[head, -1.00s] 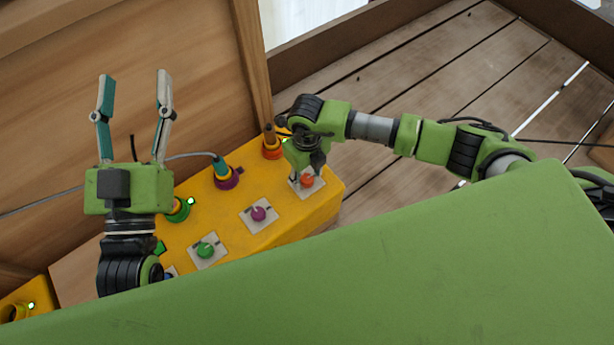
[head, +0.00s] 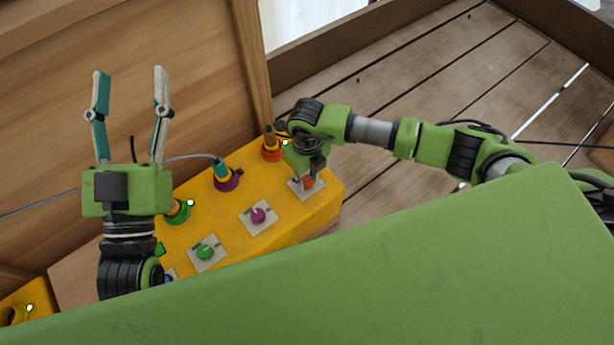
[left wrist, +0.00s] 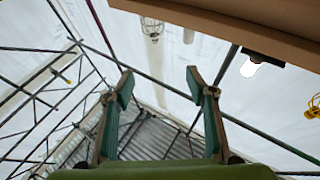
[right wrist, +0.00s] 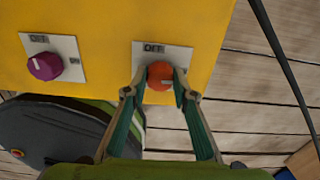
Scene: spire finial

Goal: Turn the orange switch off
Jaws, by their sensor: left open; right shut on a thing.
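The orange switch (head: 308,183) is a round knob on a pale plate at the right end of the yellow box (head: 325,190). In the right wrist view the orange switch (right wrist: 160,72) sits below the word OFF, and a pale mark shows on its lower right side. My right gripper (right wrist: 161,80) is shut on the knob, one finger on each side. In the head view the right gripper (head: 306,178) comes down on it from above and partly hides it. My left gripper (head: 129,73) is open and empty, raised with its fingers up, left of the box.
A purple knob (head: 258,216) and a green knob (head: 205,252) sit on plates along the same box. Behind them stand coloured plugs, such as a teal one (head: 220,168), with cables and lit green lamps. A wooden wall (head: 190,60) rises behind the box.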

